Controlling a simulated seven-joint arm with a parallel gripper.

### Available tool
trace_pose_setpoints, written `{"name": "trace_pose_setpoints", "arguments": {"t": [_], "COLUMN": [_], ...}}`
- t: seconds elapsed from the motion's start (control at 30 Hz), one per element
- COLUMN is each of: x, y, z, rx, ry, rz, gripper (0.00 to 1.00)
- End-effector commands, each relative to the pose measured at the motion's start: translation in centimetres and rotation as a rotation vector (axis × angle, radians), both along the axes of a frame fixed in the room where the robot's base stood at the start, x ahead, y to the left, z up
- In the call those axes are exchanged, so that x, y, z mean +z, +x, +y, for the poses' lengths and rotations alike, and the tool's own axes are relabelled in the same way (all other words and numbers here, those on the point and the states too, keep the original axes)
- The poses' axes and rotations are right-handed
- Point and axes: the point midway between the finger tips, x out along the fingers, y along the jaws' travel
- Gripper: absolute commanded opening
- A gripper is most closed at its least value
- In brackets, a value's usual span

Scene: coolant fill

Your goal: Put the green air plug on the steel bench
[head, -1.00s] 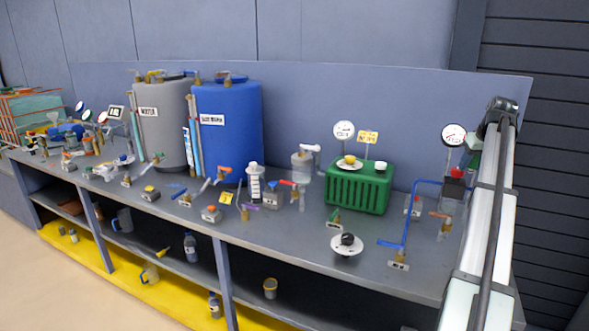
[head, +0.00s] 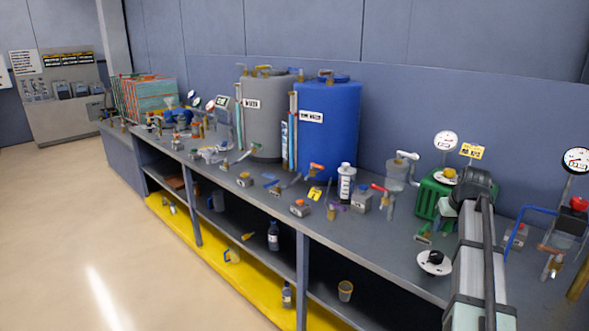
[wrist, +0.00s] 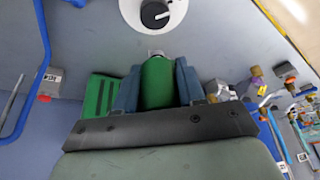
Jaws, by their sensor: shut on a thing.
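The green air plug (wrist: 158,84) is a green cylinder with a pale tip. In the wrist view it sits between the two blue-grey fingers of my gripper (wrist: 158,88), which is shut on it. The steel bench (head: 385,236) is the long grey worktop running across the head view. Whether the plug touches any surface cannot be told.
A green ribbed box (head: 427,198) stands behind my arm. A white disc with a black knob (head: 434,262) lies near the bench's front edge. A blue pipe (head: 520,225) rises at right. Bare worktop shows left of the disc; blue and grey tanks stand farther left.

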Motion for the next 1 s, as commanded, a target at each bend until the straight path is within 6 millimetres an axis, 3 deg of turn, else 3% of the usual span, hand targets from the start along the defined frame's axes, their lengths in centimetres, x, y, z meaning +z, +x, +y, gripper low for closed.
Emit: {"name": "trace_pose_setpoints", "arguments": {"t": [0.03,0.1,0.6,0.77,1.0], "x": [-1.0,-2.1,-9.4,-10.9,-12.2], "y": [-0.3,-0.3,-3.0,-4.2,-5.4], "z": [2.2,4.6,20.7,24.2,27.2], "rx": [0.011,0.018,0.071,0.081,0.091], "ry": [0.0,0.0,0.0,-0.001,0.0], "rz": [0.002,0.002,0.001,0.001,0.0], "gripper": [0.2,0.2,0.2,0.2,0.2]}}
